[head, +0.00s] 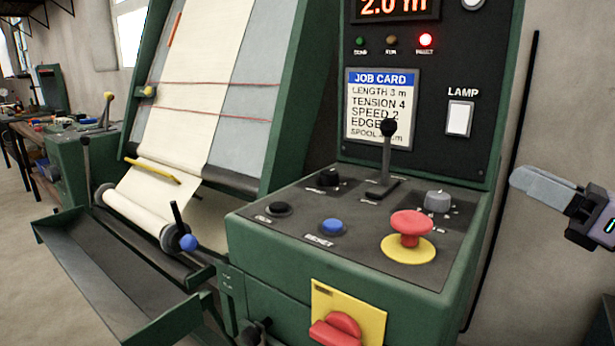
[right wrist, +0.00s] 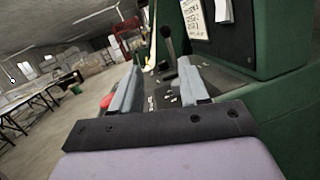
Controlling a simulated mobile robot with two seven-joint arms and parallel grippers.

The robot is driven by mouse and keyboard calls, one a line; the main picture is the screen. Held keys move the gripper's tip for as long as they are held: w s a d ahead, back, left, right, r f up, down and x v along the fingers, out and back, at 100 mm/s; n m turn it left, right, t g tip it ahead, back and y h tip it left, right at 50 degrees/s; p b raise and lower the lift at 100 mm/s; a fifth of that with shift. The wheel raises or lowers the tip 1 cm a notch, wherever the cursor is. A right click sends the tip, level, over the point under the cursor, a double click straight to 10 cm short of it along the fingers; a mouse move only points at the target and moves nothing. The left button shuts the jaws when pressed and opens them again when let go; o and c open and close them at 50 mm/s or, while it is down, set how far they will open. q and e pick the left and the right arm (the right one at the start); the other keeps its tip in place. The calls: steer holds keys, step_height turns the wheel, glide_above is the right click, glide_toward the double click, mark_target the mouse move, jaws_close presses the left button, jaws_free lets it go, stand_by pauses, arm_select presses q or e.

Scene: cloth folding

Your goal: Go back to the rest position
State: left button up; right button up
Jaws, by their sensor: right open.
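My right gripper (head: 530,184) is at the right edge of the head view, in the air to the right of the green control console (head: 262,262). It touches nothing there. In the right wrist view its two grey fingers (right wrist: 157,72) stand apart with nothing held between them. The console's black lever (head: 388,150) and part of its red button (head: 409,224) show beyond the fingers in that view. My left gripper is in neither view.
The console carries a blue button (head: 332,227), a grey knob (head: 437,200) and a red rotary switch (head: 337,330) on a yellow plate. A job card (head: 381,108) is on the upright panel. Left stands a machine with cream cloth (head: 200,75) and a green tray (head: 110,285).

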steer(key=s+d+f+m+t+h, duration=0.1)
steer(key=s+f+m+h, duration=0.1)
steer(key=f+m+h, duration=1.1)
steer(key=s+d+f+m+t+h, duration=0.1)
steer(key=f+m+h, duration=0.3)
steer(key=f+m, duration=1)
steer(key=s+a+f+m+g, duration=0.3)
steer(key=s+f+m+g, duration=0.4)
steer(key=s+m, duration=0.25)
steer(key=s+a+f+m+g+y, duration=0.2)
steer(key=s+a+f+g, duration=0.2)
steer(key=s, duration=0.3)
steer(key=s+a+f+m+g+y, duration=0.2)
steer(key=s+a+f+g, duration=0.15)
steer(key=s, duration=0.25)
steer(key=w+a+f+t+y, duration=0.2)
steer(key=w+a+f+t, duration=0.3)
steer(key=w+f+t, duration=0.2)
arm_select(q)
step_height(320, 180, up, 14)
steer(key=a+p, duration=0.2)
steer(key=p, duration=1.4)
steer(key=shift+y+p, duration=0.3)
steer(key=shift+p, duration=0.05)
arm_select(e)
step_height(320, 180, up, 15)
steer(key=d, duration=0.1)
steer(key=shift+s+d+f, duration=0.15)
steer(key=shift+s+d, duration=0.15)
steer(key=shift+d, duration=0.05)
